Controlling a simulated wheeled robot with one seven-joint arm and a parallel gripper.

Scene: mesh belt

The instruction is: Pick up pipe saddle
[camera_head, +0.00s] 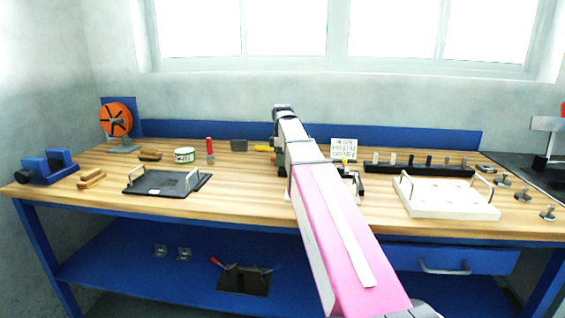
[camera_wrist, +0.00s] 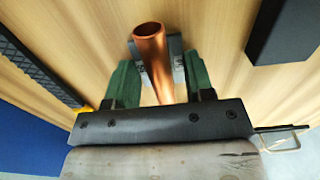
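In the wrist view a copper-coloured pipe (camera_wrist: 150,42) points up toward the camera between my gripper's green fingers. A grey block (camera_wrist: 176,62), which looks like the pipe saddle, sits around or under the pipe on the wood top. My gripper (camera_wrist: 160,75) has one finger on each side of the block. The finger tips are close to its sides, but I cannot tell whether they touch it. The pipe hides part of the block. In the head view my arm hides the gripper and the block.
On the workbench (camera_head: 240,205), a dark tray (camera_head: 160,184) stands left and a white tray (camera_head: 450,203) right. A black rack (camera_head: 418,168) and a small sign (camera_head: 344,146) stand behind. In the wrist view a dark block (camera_wrist: 285,30) is at upper right and a dark ridged strip (camera_wrist: 35,65) at left.

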